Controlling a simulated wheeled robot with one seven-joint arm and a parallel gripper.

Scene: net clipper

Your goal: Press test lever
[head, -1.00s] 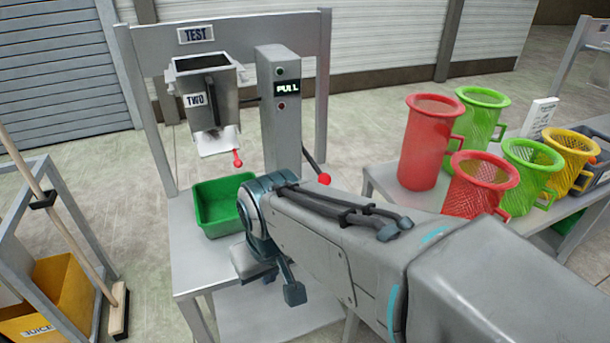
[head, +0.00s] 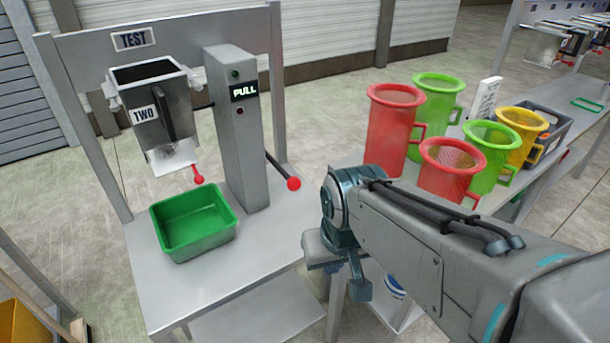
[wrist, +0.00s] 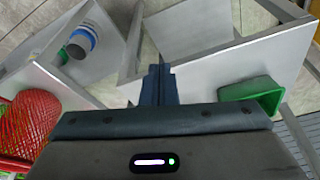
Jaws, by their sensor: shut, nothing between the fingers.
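The test stand (head: 60,45) has a TEST sign (head: 133,39) on its top bar. A grey post (head: 238,150) with a PULL display carries a dark lever with a red ball (head: 293,184), sticking out to the lower right. A metal hopper marked TWO (head: 150,105) hangs to the left, with a smaller red knob (head: 198,175) at its spout. My gripper (wrist: 159,70) is shut and empty in the wrist view, pointing toward the table edges. In the head view it is to the right of and below the red ball, apart from it; my arm partly hides it.
A green bin (head: 195,222) sits on the stand's table under the hopper. To the right, a table holds red cups (head: 395,130), green cups (head: 437,100) and a yellow cup (head: 527,140). A grey crate (head: 550,128) stands behind them. The table's front right is bare.

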